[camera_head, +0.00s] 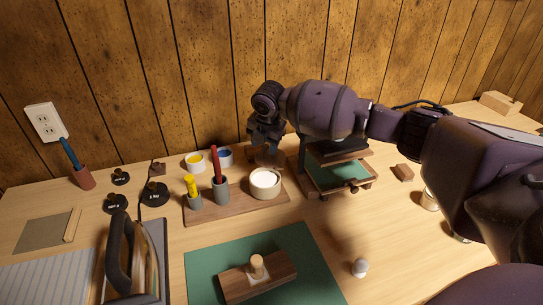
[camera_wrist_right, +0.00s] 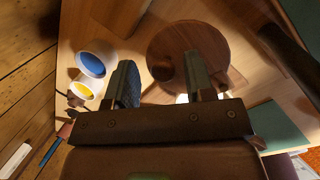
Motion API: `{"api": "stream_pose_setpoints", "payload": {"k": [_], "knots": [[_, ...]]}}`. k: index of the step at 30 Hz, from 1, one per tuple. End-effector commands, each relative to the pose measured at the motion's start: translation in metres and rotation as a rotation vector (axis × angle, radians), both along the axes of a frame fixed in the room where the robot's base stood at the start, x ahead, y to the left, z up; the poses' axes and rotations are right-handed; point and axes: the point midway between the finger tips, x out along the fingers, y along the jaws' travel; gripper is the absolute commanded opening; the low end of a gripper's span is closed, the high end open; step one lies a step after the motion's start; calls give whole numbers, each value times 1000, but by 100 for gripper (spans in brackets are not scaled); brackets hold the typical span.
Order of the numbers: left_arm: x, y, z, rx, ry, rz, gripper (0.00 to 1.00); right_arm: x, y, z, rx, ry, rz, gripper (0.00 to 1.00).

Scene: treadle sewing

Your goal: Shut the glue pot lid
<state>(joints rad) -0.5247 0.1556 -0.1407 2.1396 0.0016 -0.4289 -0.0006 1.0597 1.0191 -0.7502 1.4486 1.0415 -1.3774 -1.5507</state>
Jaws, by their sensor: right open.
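The glue pot (camera_head: 265,187) is a cream-coloured round pot on the wooden rack, with white glue showing inside. Its round brown lid (camera_head: 271,157) stands raised behind the pot's opening, partly hidden by my right gripper in the head view. My right gripper (camera_head: 264,142) is at the lid, just above and behind the pot. In the right wrist view the open gripper (camera_wrist_right: 158,68) has its right finger overlapping the brown lid (camera_wrist_right: 178,42) and its left finger clear of it. I cannot tell whether the finger touches the lid. My left gripper is not in view.
The wooden rack (camera_head: 238,205) also holds a red-handled tool (camera_head: 217,165) and a yellow-handled one (camera_head: 191,187). Yellow (camera_head: 195,162) and blue (camera_head: 224,157) paint cups stand behind. A small press (camera_head: 333,165) is close on the right. The green mat (camera_head: 210,260) lies in front.

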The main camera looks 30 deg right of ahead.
Motion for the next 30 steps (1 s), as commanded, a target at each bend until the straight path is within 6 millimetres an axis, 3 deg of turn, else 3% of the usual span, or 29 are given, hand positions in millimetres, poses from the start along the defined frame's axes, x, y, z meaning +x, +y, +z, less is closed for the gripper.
{"api": "stream_pose_setpoints", "payload": {"k": [27,30], "knots": [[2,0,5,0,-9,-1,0,0,0,-1,0,0,0,49],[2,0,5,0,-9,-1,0,0,0,-1,0,0,0,34]]}}
